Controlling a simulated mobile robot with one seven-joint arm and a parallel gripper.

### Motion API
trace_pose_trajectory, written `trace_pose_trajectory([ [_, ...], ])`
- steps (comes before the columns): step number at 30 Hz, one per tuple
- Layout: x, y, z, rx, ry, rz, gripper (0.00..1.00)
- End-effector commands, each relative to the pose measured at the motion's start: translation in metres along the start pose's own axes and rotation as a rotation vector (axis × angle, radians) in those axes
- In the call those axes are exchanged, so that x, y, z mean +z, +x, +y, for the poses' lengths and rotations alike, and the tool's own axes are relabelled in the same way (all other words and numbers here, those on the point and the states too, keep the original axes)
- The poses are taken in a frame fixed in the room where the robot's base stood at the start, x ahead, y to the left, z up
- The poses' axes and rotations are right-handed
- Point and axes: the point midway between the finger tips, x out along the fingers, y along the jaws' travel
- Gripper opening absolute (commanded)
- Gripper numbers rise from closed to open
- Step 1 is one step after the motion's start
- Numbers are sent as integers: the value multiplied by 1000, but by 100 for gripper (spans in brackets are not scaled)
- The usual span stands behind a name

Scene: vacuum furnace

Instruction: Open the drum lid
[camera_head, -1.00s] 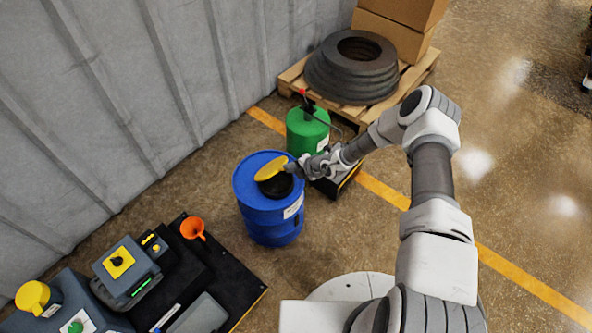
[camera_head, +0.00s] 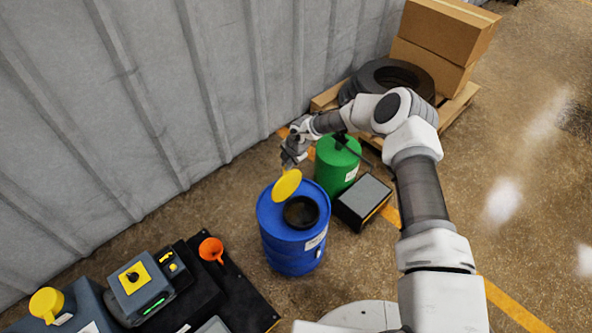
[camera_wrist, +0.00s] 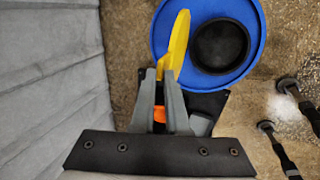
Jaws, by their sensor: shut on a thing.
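The blue drum (camera_head: 292,257) stands on the floor, with a round black opening (camera_head: 301,212) in its top. The yellow lid (camera_head: 287,184) is tilted up steeply at the far-left side of the opening, which is uncovered. My gripper (camera_head: 291,160) is just behind the lid, above the drum's far edge. In the wrist view the lid (camera_wrist: 179,42) shows edge-on, and my gripper (camera_wrist: 165,80) is shut on its edge. The blue drum top (camera_wrist: 257,48) and black opening (camera_wrist: 220,46) lie to the right of the lid there.
A green sprayer tank (camera_head: 337,165) and a dark box (camera_head: 363,200) stand right beside the drum. A grey ribbed wall (camera_head: 150,100) runs behind. A bench with an orange funnel (camera_head: 211,250) is at the lower left. Tires and cartons (camera_head: 440,40) sit on a pallet.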

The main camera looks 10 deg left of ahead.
Motion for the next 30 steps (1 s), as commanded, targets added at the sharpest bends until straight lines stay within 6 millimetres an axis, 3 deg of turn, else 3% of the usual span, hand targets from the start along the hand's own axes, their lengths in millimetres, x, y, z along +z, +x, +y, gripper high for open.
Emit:
trace_pose_trajectory([
  [11, -3, 20, 36, 3, 2, -2, 0],
  [12, -2, 17, 36, 1, 1, -2, 1],
  [19, -3, 17, 35, 0, 0, -1, 41],
  [30, -3, 11, 36, 2, 0, -1, 41],
])
